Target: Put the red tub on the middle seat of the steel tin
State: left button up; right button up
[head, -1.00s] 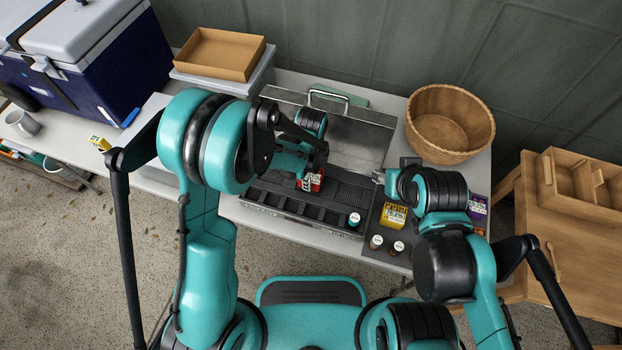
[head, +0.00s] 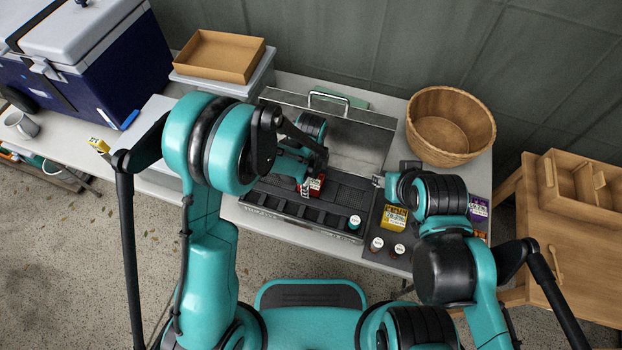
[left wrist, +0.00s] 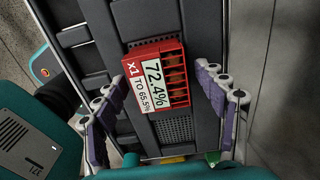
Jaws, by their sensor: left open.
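The red tub (head: 313,187) with a white and black price label stands inside the open steel tin (head: 345,190), on its dark insert, near the middle. In the left wrist view the tub (left wrist: 172,75) rests on a dark slotted surface. My left gripper (left wrist: 160,100) is open, with its purple-padded fingers apart on either side of the tub and clear of it. In the head view my left arm hides most of this gripper (head: 309,178) and the tub's far side. My right gripper (head: 379,180) is by the tin's right end; its fingers are too small to read.
A yellow tub (head: 394,217) and small round jars (head: 376,244) stand on a dark mat right of the tin. A teal-lidded jar (head: 354,222) is at the tin's front right. A wooden basket (head: 450,125) and cardboard tray (head: 219,55) stand behind.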

pick_arm(q)
notch_tip(320, 180, up, 12)
jog(key=p, duration=0.4)
jog(key=s+a+r+n+t, duration=0.3)
jog(key=s+a+r+n, duration=0.3)
jog(key=a+n, duration=0.3)
jog(key=s+a+r+n+t, duration=0.4)
jog(key=s+a+r+n, duration=0.2)
jog(key=n, duration=0.6)
notch_tip(320, 180, up, 3)
jog(key=a, duration=0.3)
jog(key=shift+f+n, duration=0.2)
jog(key=shift+n, duration=0.1)
